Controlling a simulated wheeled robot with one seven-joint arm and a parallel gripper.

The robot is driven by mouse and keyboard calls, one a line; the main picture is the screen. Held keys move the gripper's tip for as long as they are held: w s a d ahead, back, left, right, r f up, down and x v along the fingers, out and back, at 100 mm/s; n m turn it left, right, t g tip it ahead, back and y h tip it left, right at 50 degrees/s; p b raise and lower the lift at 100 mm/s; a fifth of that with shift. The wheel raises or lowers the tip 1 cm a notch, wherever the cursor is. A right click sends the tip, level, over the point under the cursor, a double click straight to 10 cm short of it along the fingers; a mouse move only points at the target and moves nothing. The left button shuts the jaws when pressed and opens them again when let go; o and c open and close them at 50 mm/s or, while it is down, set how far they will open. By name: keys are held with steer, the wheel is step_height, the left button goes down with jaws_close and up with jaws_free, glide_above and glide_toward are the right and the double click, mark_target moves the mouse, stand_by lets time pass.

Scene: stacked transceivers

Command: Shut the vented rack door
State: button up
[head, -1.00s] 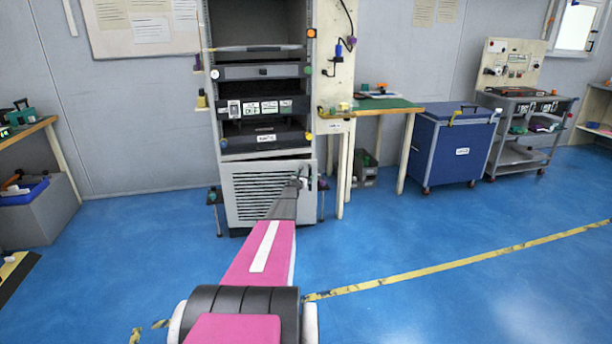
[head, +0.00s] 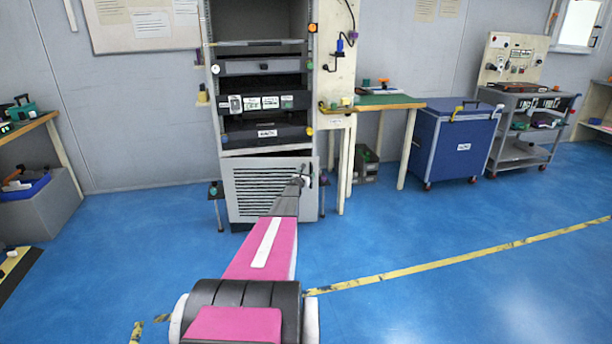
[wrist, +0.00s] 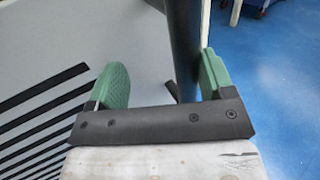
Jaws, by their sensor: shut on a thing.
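The vented rack door (head: 250,196) is a light grey panel with dark slots, low on the front of the tall grey rack. A dark gap shows above its top edge, which looks slightly slanted against the rack; I cannot tell how far it stands open. My gripper (head: 303,181) is at the door's upper right side. In the wrist view, the green fingers of my gripper (wrist: 162,82) are on both sides of a dark upright bar handle (wrist: 184,45), shut on it. The slotted door panel (wrist: 125,35) fills the left there.
Several dark transceiver units (head: 265,103) sit in the rack above the door. Small stands (head: 217,205) are beside the rack. A green-topped bench (head: 390,102) and blue cart (head: 455,145) are to the right. Blue floor (head: 400,235) in front is clear.

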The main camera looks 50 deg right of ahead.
steer(key=shift+s+a, duration=0.55)
steer(key=shift+a, duration=0.3)
steer(key=shift+c, duration=0.8)
steer(key=s+a, duration=0.3)
steer(key=s, duration=0.3)
steer(key=shift+s+a, duration=0.3)
